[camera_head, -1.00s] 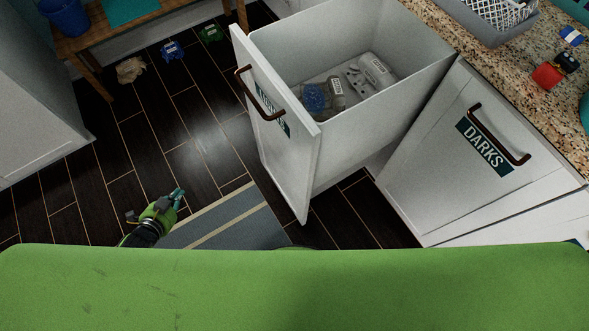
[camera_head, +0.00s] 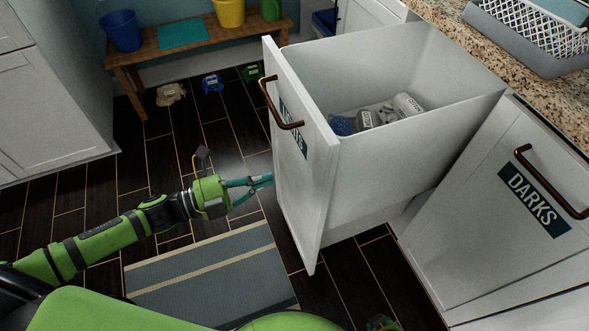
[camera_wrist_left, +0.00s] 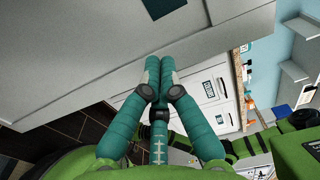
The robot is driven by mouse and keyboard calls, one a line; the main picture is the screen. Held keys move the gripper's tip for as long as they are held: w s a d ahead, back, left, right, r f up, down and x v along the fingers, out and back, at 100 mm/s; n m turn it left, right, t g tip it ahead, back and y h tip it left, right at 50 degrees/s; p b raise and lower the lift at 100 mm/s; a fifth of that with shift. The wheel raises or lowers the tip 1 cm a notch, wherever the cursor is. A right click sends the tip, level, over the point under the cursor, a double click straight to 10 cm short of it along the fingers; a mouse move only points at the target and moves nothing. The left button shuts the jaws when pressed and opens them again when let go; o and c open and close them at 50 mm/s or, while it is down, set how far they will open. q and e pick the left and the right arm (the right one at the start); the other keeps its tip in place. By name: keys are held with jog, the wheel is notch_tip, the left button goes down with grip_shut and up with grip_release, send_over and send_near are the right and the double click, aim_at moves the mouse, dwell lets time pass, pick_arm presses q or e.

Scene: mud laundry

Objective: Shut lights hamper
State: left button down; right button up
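The lights hamper (camera_head: 400,150) is a white pull-out bin, tilted or drawn out from the cabinet, with its front panel (camera_head: 300,200) facing left. A dark curved handle (camera_head: 280,108) partly covers its label (camera_head: 294,128). Several small items, including a blue one (camera_head: 341,126), lie inside. My left gripper (camera_head: 268,181) is shut and empty, its fingertips at or close to the outer face of the front panel, below the handle; I cannot tell if they touch. In the left wrist view its fingers (camera_wrist_left: 160,62) are together before the white panel. A green part at the bottom edge may be my right gripper, fingers hidden.
The darks hamper (camera_head: 490,220) stands to the right, with its own handle (camera_head: 550,180). A granite counter (camera_head: 480,50) holds a basket (camera_head: 530,35). A striped rug (camera_head: 210,275) lies on the dark floor. A wooden bench (camera_head: 195,45) and small clothes (camera_head: 212,83) are behind.

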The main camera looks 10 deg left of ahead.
aim_at(307, 166)
pick_arm(q)
jog(key=x, duration=0.6)
jog(key=shift+w+d, duration=0.25)
jog(key=shift+d, duration=0.05)
jog(key=shift+w+d, duration=0.15)
jog(key=shift+d, duration=0.1)
pick_arm(e)
jog(key=shift+s+d+f, duration=0.1)
